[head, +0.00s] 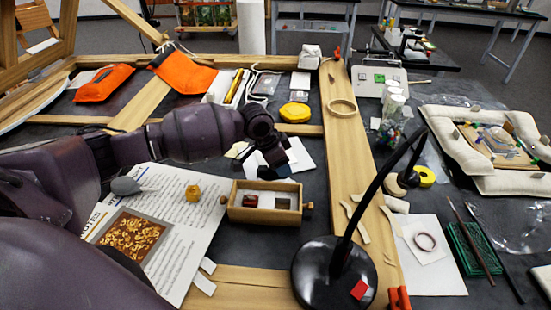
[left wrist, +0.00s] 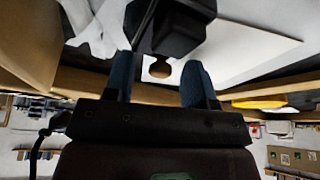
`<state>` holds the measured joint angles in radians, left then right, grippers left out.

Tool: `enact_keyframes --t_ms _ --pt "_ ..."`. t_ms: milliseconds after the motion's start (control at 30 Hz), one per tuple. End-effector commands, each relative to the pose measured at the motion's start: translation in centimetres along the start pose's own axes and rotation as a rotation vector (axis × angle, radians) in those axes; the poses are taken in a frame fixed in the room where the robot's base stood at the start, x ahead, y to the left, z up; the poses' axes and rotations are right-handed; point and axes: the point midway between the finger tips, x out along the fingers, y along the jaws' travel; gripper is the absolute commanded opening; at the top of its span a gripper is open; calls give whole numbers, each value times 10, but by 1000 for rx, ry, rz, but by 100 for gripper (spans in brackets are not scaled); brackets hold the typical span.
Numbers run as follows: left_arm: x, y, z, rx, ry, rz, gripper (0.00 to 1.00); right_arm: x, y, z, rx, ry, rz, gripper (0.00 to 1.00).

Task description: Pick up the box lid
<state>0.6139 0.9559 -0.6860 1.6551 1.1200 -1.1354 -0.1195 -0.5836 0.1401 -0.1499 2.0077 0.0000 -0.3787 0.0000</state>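A small wooden box (head: 235,213) with a round knob at each end sits on the dark tabletop, at the middle of the head view. Its top looks open, with a dark red piece and pale pieces inside. I cannot clearly make out a separate lid. My left gripper (head: 278,166) is just behind and above the box, pointing down. In the left wrist view its two dark blue fingers (left wrist: 160,74) are apart. A small round brown thing (left wrist: 159,69) shows in the gap, apparently untouched; I cannot tell what it is. My right gripper is not in view.
A black desk lamp (head: 321,270) stands in front and to the right of the box. A printed sheet (head: 190,240) and a small yellow-brown piece (head: 193,193) lie to the left. A wooden beam (head: 347,150) runs along the right. Loose pale papers (head: 301,155) lie behind the box.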

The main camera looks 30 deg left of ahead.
Motion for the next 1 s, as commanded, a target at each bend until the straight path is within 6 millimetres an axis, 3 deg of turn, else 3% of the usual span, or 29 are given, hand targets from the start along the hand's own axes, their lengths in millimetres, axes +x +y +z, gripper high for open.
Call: enact_keyframes --t_ms 33,333,733,867,1000 --pt "0 0 0 0 0 0 43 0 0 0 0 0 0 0" --pt "0 0 0 0 0 0 0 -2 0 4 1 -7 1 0" --pt "-6 0 -2 0 1 -1 0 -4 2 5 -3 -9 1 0" --pt "-22 -1 -9 2 2 -4 0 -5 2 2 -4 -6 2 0" --pt "-51 -1 -22 3 5 -5 0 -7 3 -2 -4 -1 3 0"
